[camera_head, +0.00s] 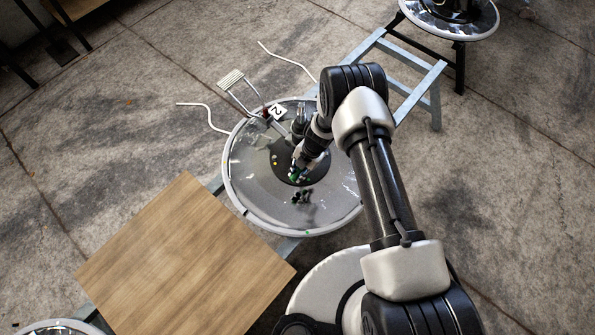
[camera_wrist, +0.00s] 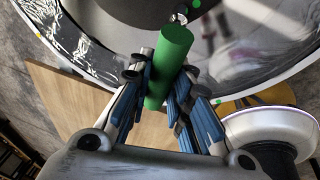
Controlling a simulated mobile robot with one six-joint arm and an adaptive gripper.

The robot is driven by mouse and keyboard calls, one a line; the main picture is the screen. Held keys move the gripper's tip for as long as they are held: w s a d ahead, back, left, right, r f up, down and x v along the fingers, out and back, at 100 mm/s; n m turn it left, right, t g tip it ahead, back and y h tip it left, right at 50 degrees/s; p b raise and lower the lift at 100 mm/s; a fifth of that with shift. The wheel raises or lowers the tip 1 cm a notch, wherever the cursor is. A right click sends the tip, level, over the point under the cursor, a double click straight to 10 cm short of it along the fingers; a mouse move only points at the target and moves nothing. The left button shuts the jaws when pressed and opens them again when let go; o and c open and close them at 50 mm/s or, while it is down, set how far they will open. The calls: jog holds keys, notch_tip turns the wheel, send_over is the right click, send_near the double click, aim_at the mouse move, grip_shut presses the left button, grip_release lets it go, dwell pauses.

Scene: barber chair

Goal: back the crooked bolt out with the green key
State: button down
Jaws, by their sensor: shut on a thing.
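My gripper (camera_head: 299,166) is over the dark hub of the round chair base (camera_head: 248,190). It is shut on the green key (camera_head: 294,177), a thick green cylinder. In the wrist view the key (camera_wrist: 171,55) sits between both finger pads and points away toward the hub. A small shiny metal piece (camera_wrist: 180,17) shows just past the key's far end. I cannot tell whether it is the key's tip or a bolt head, or whether the key is seated. The crooked bolt cannot be made out for certain.
A plate marked 2 (camera_head: 278,112) and a dark upright post (camera_head: 299,122) stand at the base's far side. A dark cluster of small parts (camera_head: 303,197) lies on the disc. A wooden board (camera_head: 182,262) is at lower left. A blue-grey frame (camera_head: 412,78) extends behind.

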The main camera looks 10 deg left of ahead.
jog(key=shift+n, duration=0.3)
jog(key=shift+r+p, duration=1.8)
jog(key=shift+r, duration=0.8)
jog(key=shift+d+f, duration=0.1)
